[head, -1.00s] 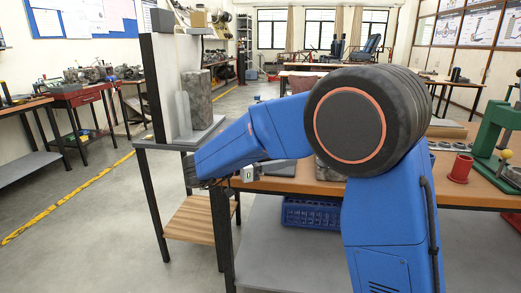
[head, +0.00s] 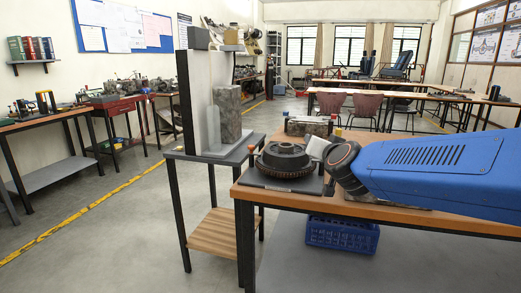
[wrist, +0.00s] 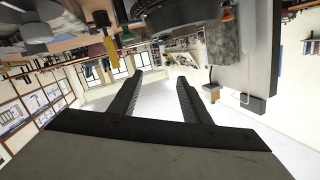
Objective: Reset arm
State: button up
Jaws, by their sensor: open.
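My gripper (wrist: 157,82) shows in the wrist view with its two dark fingers apart. Nothing is between them; beyond them is bright floor and the room, seen upside down. In the head view my blue arm reaches in from the right over the workbench (head: 398,206). Its dark joint with an orange ring is near the round part on the bench. I cannot make out my fingers in the head view.
A dark round toothed part (head: 284,160) lies on a plate on the bench. A grey block (head: 227,113) stands on a small stand to the left. A blue crate (head: 342,235) is under the bench. Floor at the left is clear.

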jog(key=s+d+f+n+g, duration=0.1)
jog(key=s+d+f+g, duration=0.2)
jog(key=s+f, duration=0.4)
jog(key=s+d+f+n+g, duration=0.1)
jog(key=s+d+f+g, duration=0.3)
jog(key=s, duration=1.3)
jog(key=s+d+f+n+g, duration=0.1)
jog(key=s+d+f+g, duration=0.3)
jog(key=s+f, duration=0.7)
jog(key=shift+s+d+f+n+g+h, duration=0.2)
jog(key=shift+s+f+n+g+h, duration=0.15)
jog(key=shift+s, duration=0.2)
